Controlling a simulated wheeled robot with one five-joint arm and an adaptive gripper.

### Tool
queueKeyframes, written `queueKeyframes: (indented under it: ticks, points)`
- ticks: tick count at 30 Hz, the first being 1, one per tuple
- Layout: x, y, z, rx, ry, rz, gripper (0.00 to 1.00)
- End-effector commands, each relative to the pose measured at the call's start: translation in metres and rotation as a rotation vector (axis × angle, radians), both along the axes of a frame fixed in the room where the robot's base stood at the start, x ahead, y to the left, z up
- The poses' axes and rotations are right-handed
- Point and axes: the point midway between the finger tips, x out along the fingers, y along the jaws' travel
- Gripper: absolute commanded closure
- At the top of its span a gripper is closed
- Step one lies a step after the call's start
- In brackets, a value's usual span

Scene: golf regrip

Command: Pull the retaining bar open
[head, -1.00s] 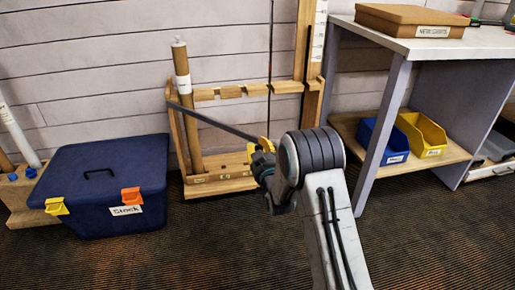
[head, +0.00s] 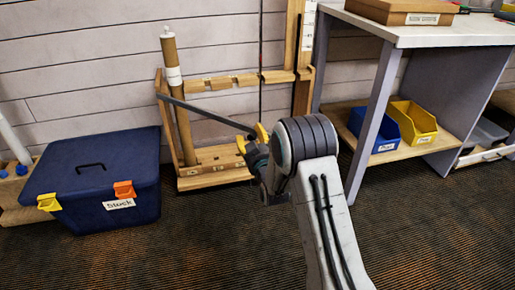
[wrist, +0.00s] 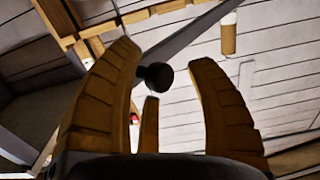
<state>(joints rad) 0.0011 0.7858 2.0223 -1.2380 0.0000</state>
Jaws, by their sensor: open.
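The retaining bar (head: 205,112) is a long dark grey bar. In the head view it slants from the left post of the wooden rack (head: 245,79) down to the right, toward my gripper (head: 252,139). In the wrist view the bar (wrist: 185,38) crosses the upper middle, with a round black knob (wrist: 155,77) on it. My gripper (wrist: 165,58) is open, with its yellow-brown fingers on either side of the knob. I cannot tell whether a finger touches it. My arm hides part of the rack's right side in the head view.
A tan tube (head: 182,125) with a white label stands in the rack behind the bar. A blue lidded box (head: 95,185) sits on the floor at left. A workbench (head: 440,33) with a blue bin (head: 376,142) and a yellow bin (head: 412,120) stands at right. Carpet in front is clear.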

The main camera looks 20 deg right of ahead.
Motion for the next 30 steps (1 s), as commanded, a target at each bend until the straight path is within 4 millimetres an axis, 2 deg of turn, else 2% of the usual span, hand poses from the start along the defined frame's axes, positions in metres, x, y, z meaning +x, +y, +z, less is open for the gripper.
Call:
queueKeyframes:
  ticks: [5, 18, 24, 30]
  points:
    - [-0.019, 0.000, 0.000, 0.000, 0.002, 0.000, 0.49]
    - [-0.085, -0.001, 0.000, 0.000, 0.002, -0.002, 0.49]
    - [-0.105, -0.001, 0.000, 0.000, 0.002, -0.003, 0.49]
    - [-0.114, -0.001, 0.000, 0.000, 0.000, -0.003, 0.49]
